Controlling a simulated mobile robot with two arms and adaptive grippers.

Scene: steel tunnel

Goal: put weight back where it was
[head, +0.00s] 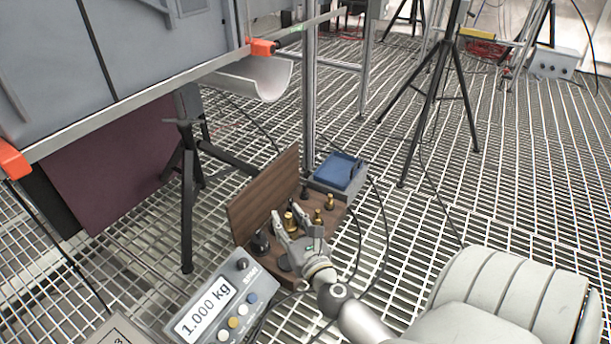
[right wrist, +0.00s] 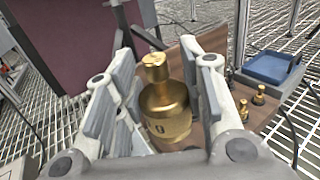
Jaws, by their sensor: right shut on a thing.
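My right gripper (head: 287,225) is shut on a brass weight (right wrist: 165,105) with a knob on top. The weight stands upright between the fingers in the right wrist view; its lower part is partly hidden. In the head view the gripper is over the open wooden weight box (head: 289,276). I cannot tell whether the held weight touches the box. Smaller brass weights (head: 329,202) and a dark weight (head: 260,243) sit in the box. My left gripper is not in view.
The box's lid (head: 265,196) stands raised behind the weights. A scale display (head: 212,303) reading 1.000 kg is at the front left. A blue-topped case (head: 338,170) stands behind the box, near a metal post (head: 309,95). Cables lie on the grating to the right.

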